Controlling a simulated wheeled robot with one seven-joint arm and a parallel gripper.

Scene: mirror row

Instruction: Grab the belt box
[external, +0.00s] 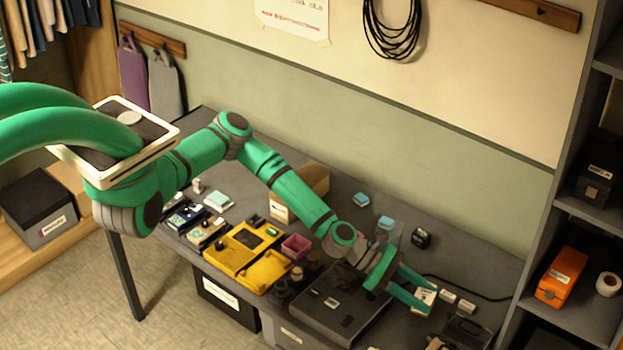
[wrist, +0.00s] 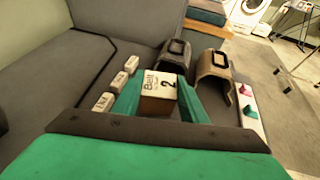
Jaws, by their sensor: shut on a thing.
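The belt box (wrist: 158,84) is a small box with a white top marked "Belt 2" and brown sides. It sits between the two green fingers of my gripper (wrist: 157,103) in the wrist view, and the fingers are shut on it. In the external view my gripper (external: 415,291) is low over the right part of the dark table, with the pale box (external: 426,296) at its fingertips. I cannot tell whether the box touches the table.
Small white labelled boxes (wrist: 118,81) stand in a row left of the gripper. Two curved holders (wrist: 213,68) lie just beyond. A dark case (external: 340,303), a yellow device (external: 240,247) and a cardboard box (external: 300,190) are on the table. Shelves (external: 575,215) stand at right.

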